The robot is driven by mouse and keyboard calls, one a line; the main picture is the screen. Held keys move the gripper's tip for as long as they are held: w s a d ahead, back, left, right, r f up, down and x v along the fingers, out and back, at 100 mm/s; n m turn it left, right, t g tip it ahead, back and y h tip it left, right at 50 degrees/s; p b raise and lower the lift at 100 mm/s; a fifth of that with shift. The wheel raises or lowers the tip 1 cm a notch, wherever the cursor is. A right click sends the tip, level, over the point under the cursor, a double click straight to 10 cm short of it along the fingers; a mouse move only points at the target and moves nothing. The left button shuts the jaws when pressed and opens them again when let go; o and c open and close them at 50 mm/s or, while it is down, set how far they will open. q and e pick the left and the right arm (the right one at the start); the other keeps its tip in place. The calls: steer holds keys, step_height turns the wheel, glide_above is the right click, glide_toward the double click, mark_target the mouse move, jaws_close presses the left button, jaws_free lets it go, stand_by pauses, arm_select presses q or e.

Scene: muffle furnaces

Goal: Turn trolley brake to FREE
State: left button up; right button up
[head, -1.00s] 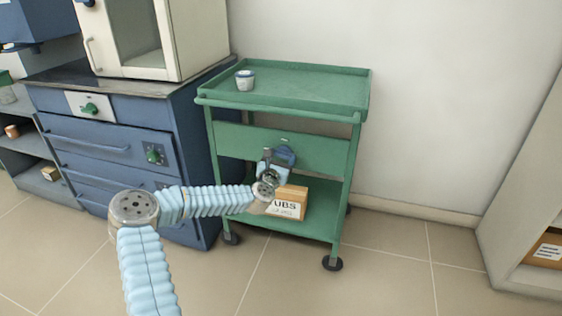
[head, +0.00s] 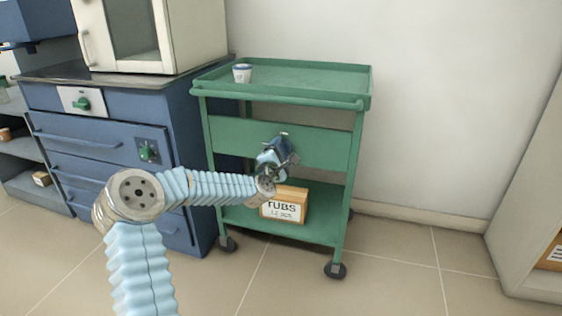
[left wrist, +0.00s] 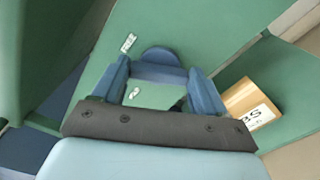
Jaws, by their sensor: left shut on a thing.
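The green trolley (head: 282,104) stands beside the blue furnace bench in the head view. Its brake is on the front panel (head: 230,136), mostly hidden behind my left gripper (head: 279,144). My left gripper is at that panel, tilted, and shut on the brake. In the left wrist view, a blue rounded part (left wrist: 160,56) shows between the two blue fingers against the green panel. A small white label (left wrist: 129,43) is just left of it; its text is too small to read. The brake's exact setting cannot be told. My right gripper is not in view.
A TUBS box (head: 285,206) sits on the trolley's lower shelf, close below my gripper. A small white cup (head: 242,73) stands on the top tray. The blue bench (head: 90,140) is at left and a pale shelf unit (head: 530,200) at right. The floor between is clear.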

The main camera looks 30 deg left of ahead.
arm_select(q)
steer(key=m+b, duration=0.1)
steer(key=m, duration=0.1)
steer(key=m+b, duration=0.2)
steer(key=shift+d+f, duration=0.1)
steer(key=shift+f, duration=0.2)
steer(key=shift+m+b, duration=0.7)
steer(key=shift+b, duration=0.05)
steer(key=shift+r, duration=0.1)
steer(key=o, duration=1.1)
steer(key=shift+c, duration=0.2)
steer(key=v, duration=1.3)
steer(key=shift+s, duration=0.4)
